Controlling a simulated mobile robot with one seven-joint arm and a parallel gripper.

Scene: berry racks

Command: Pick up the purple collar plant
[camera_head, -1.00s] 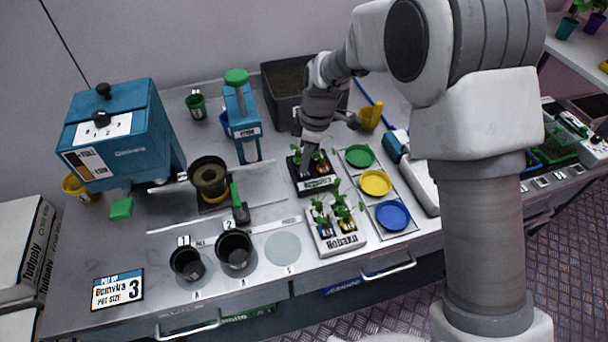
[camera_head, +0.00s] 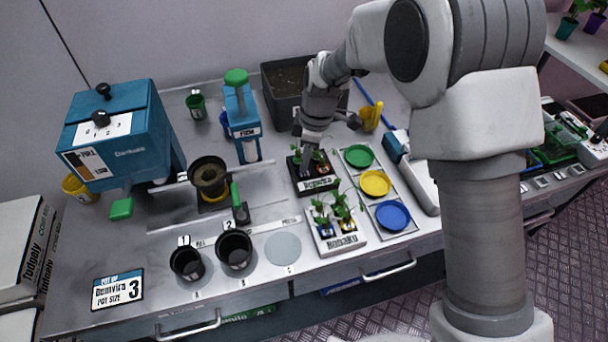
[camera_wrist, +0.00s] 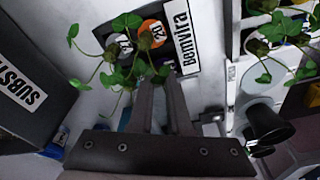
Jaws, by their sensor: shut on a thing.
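My gripper (camera_head: 307,166) reaches down into the black tray (camera_head: 318,186) in the middle of the bench. In the wrist view its two fingers (camera_wrist: 156,84) are close together on a small green-leaved plant (camera_wrist: 138,68), still down at the tray. An orange disc (camera_wrist: 152,27) marked 20 and a pale numbered disc (camera_wrist: 123,44) show in the black tray beside the fingers. A white tray (camera_head: 342,243) in front holds more leafy plants (camera_head: 338,208).
Green (camera_head: 359,155), yellow (camera_head: 375,183) and blue (camera_head: 392,215) dishes stand close to the right. Two black pots (camera_head: 234,250) stand front left. A dark soil bin (camera_head: 285,85) stands behind my gripper. The grey circle (camera_head: 283,249) on the bench is clear.

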